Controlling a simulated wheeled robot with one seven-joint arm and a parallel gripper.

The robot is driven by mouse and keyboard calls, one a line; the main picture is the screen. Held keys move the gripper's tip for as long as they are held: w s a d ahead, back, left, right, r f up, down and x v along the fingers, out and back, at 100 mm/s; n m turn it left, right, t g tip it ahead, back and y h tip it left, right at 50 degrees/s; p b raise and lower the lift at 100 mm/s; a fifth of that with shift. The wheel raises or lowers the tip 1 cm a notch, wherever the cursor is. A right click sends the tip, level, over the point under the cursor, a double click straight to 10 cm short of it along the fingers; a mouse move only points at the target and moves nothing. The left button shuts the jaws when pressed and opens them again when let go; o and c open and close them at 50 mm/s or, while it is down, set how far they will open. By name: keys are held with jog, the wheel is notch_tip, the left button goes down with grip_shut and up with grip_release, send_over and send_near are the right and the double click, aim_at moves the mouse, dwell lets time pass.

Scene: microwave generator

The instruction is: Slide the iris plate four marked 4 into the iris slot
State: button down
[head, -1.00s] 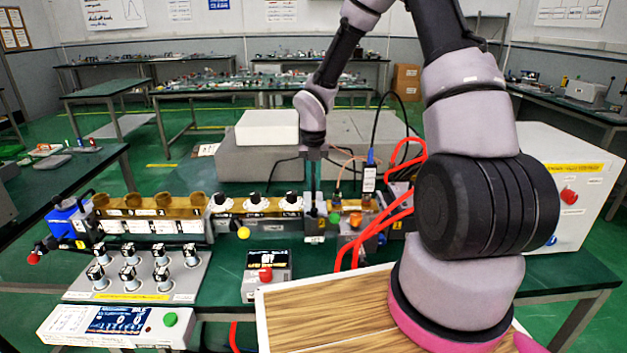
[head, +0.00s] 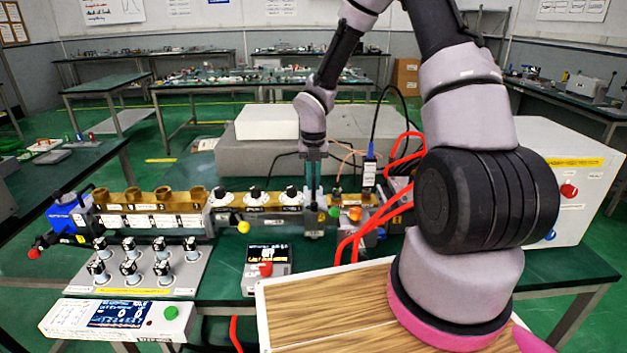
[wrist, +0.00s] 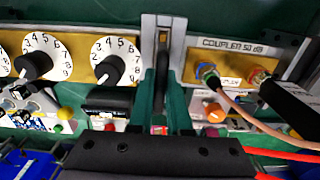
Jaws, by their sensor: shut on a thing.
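My gripper (head: 313,203) points straight down at the waveguide bench, right of the three dial knobs. In the wrist view my gripper (wrist: 161,108) has its teal fingers close together around a thin dark upright plate (wrist: 162,68), which I take to be the iris plate. Its mark 4 cannot be read. The iris slot block (head: 314,223) is a grey metal piece in the waveguide line, directly under the fingertips. It also shows in the wrist view (wrist: 178,45). The fingers hide part of the slot, so how deep the plate sits cannot be told.
Numbered dials (wrist: 110,60) stand close left of the fingers. The 50 dB coupler (wrist: 233,45), with connectors and cables, stands close right. A stand with several black-topped pieces (head: 140,280), a small display box (head: 267,268) and a wooden board (head: 330,310) are in front.

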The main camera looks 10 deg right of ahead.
jog(key=shift+f, duration=0.7)
jog(key=c, duration=0.8)
grip_release()
notch_tip(320, 180, up, 10)
jog(key=shift+r, duration=0.2)
jog(key=s+d+r+m+t, duration=0.1)
jog(key=s+d+r+m, duration=0.3)
jog(key=r+m, duration=0.5)
jog(key=s+d+r+m+t, duration=0.1)
jog(key=s+r+m+t, duration=0.1)
jog(key=s+r+m, duration=0.6)
jog(key=s+r+m+t, duration=0.1)
jog(key=s+r+m, duration=0.2)
jog(key=m, duration=0.4)
jog(key=s+r+m+t+y, duration=0.1)
jog(key=s+r+m, duration=0.3)
jog(key=m, duration=0.3)
jog(key=s+r+m+t+y, duration=0.1)
jog(key=s+r+m+t, duration=0.1)
jog(key=m, duration=0.5)
jog(key=shift+s+d+r, duration=0.2)
jog(key=shift+s+r, duration=0.25)
jog(key=shift+s, duration=0.15)
jog(key=shift+s+d+r, duration=0.2)
jog(key=shift+s+r, duration=0.25)
jog(key=shift+s, duration=0.1)
